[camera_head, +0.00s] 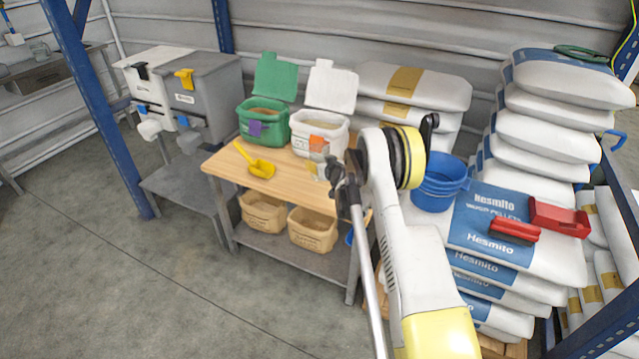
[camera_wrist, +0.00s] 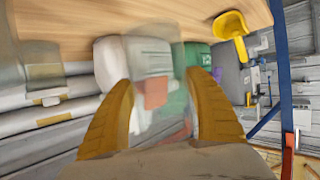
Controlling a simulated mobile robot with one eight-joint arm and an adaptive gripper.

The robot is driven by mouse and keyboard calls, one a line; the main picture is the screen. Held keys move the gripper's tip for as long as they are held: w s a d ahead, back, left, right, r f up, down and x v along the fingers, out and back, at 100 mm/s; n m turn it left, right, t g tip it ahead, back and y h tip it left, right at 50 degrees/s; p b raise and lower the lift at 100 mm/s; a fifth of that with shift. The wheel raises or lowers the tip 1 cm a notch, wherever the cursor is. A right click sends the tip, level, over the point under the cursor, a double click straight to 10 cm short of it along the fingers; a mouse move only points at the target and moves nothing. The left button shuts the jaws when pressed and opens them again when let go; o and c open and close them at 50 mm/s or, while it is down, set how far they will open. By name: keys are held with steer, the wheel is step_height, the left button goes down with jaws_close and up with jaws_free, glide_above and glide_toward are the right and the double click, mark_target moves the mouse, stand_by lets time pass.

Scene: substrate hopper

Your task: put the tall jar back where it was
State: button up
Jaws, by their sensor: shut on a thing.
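My gripper (camera_wrist: 162,80) has its two yellow fingers shut on a clear, see-through jar (camera_wrist: 158,60). The jar stands out as a faint outline, with the white bin and the green bin showing through it. In the head view the jar (camera_head: 318,148) shows faintly in front of the white bin, above the right part of the wooden bench (camera_head: 285,183). My gripper (camera_head: 334,168) is small and dark there, partly hidden by my arm. I cannot tell whether the jar touches the bench top.
A green bin (camera_head: 262,131) and a white bin (camera_head: 320,138), both with lids up, stand at the bench's back. A yellow scoop (camera_head: 260,168) lies at the left. Another see-through container (camera_wrist: 42,55) shows in the wrist view.

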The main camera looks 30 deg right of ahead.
step_height(320, 180, down, 7)
steer(key=b, duration=0.2)
steer(key=shift+b, duration=0.3)
steer(key=shift+r, duration=0.2)
steer(key=shift+f, duration=0.1)
steer(key=o, duration=1.4)
steer(key=shift+f, duration=0.1)
